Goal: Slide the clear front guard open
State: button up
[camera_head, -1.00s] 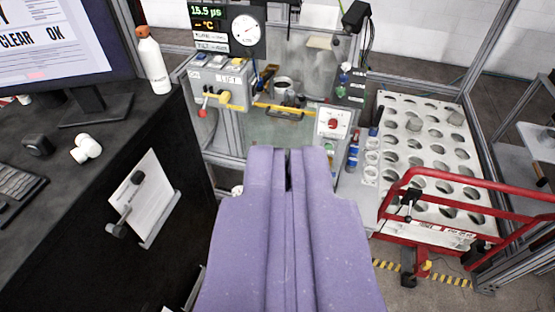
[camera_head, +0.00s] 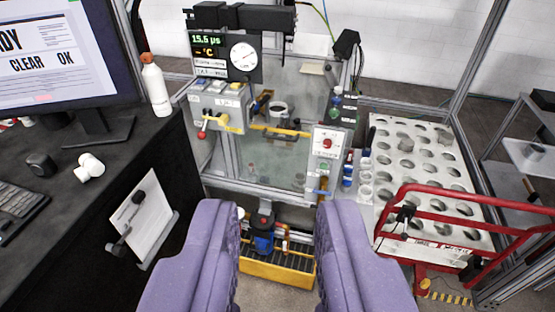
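The clear front guard (camera_head: 262,168) looks like a see-through panel in the machine's front frame, straight ahead. A yellow bar (camera_head: 282,131) runs across its upper part. I cannot tell exactly where the panel's edges are, or whether it stands shut. My gripper (camera_head: 281,208) has two thick purple fingers, spread wide with nothing between them. It is in front of and below the panel in the picture, apart from the bar. The fingers hide parts of the machine's lower front.
A control box (camera_head: 218,103) with a red-knobbed lever is upper left, and a red-button box (camera_head: 327,145) is right of the panel. A yellow-edged tray (camera_head: 277,274) sits low between the fingers. A desk (camera_head: 95,185) stands left; a red rail (camera_head: 480,185) and holed board (camera_head: 415,150) are right.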

aim_at(265, 128)
jog(key=i+l, duration=0.2)
jog(key=i, duration=0.3)
jog(key=i+l+u, duration=0.1)
jog(key=i, duration=0.35)
jog(key=i+l, duration=0.35)
jog(key=i, duration=0.15)
jog(key=i+l+u, duration=0.1)
jog(key=i, duration=0.4)
jog(key=i+l, duration=0.4)
jog(key=i+j+u, duration=0.05)
